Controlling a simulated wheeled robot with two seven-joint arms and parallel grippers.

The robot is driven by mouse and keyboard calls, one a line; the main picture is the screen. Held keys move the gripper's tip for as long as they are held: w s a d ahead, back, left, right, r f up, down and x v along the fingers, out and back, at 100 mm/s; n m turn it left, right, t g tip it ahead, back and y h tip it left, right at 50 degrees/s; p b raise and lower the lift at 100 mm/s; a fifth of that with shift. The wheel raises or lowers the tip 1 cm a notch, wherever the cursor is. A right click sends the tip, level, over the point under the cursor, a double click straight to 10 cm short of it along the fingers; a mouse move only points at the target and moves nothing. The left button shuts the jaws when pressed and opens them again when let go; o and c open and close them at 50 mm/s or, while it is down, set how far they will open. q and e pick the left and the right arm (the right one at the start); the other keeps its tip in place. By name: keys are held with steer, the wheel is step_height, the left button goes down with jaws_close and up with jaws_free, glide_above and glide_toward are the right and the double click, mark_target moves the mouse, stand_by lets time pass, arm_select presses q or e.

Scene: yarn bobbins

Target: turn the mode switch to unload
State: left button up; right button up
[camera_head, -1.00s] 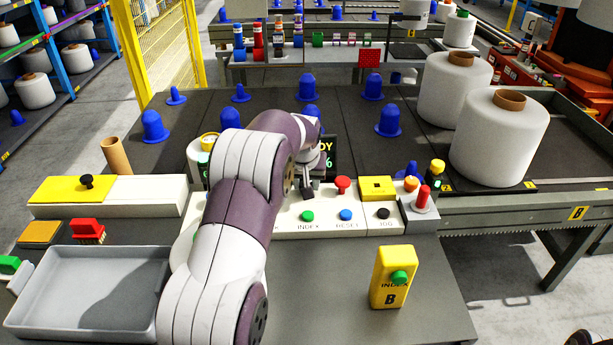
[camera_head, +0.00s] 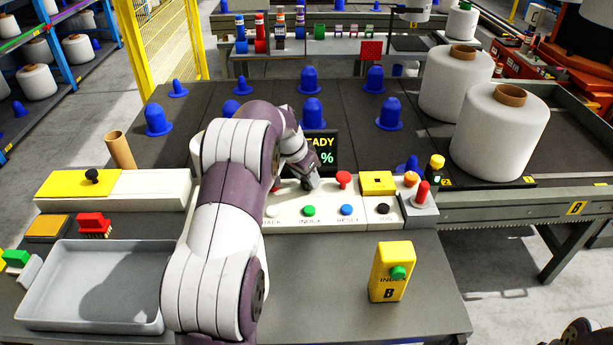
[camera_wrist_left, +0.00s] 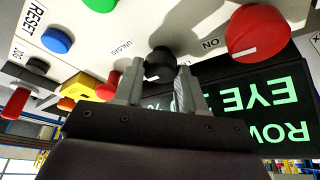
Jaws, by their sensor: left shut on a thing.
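The mode switch shows in the left wrist view as a black knob (camera_wrist_left: 159,62) on the white panel, with the word UNLOAD printed beside it. My left gripper (camera_wrist_left: 158,85) is shut on this knob, one finger on each side. In the head view my left gripper (camera_head: 308,184) is at the back of the white control panel (camera_head: 328,223), just left of a red mushroom button (camera_head: 343,178). My arm and gripper hide the knob there, and I cannot tell its exact setting. My right gripper is not in view.
Green (camera_head: 309,210), blue (camera_head: 346,209) and black (camera_head: 382,208) buttons stand close in front. A lit display (camera_head: 322,153) is right behind the gripper. A yellow index box (camera_head: 391,271) and a grey tray (camera_head: 92,322) are on the table. The table's front middle is bare.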

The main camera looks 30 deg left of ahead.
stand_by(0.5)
arm_select(q)
steer(key=o, duration=1)
steer(key=p+v, duration=0.1)
steer(key=v, duration=1.1)
steer(key=shift+s+a+r, duration=0.1)
steer(key=shift+s+r, duration=0.1)
steer(key=shift+r, duration=0.1)
